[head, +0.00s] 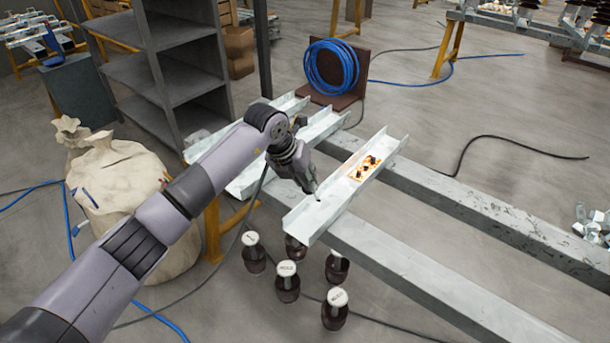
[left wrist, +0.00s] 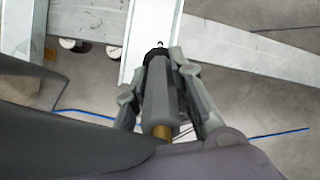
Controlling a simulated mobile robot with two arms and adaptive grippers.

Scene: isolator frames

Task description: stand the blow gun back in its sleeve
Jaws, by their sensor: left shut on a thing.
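My left gripper (head: 312,188) is above the near end of a pale metal channel (head: 325,205). In the left wrist view its fingers (left wrist: 158,82) are closed around a slim grey cylinder with a black tip and a brass-coloured part, which looks like the blow gun (left wrist: 156,98). The tip points toward the channel; I cannot tell whether it touches. In the head view the held piece is mostly hidden by the gripper. I cannot make out the sleeve in either view. My right gripper is not in view.
Long grey beams (head: 440,285) run under the channel. Several dark pots with white lids (head: 286,282) are below its near end. A tan sack (head: 120,185) and grey shelves (head: 165,70) stand left. A blue hose coil (head: 331,66) hangs on a brown panel behind. Cables cross the floor.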

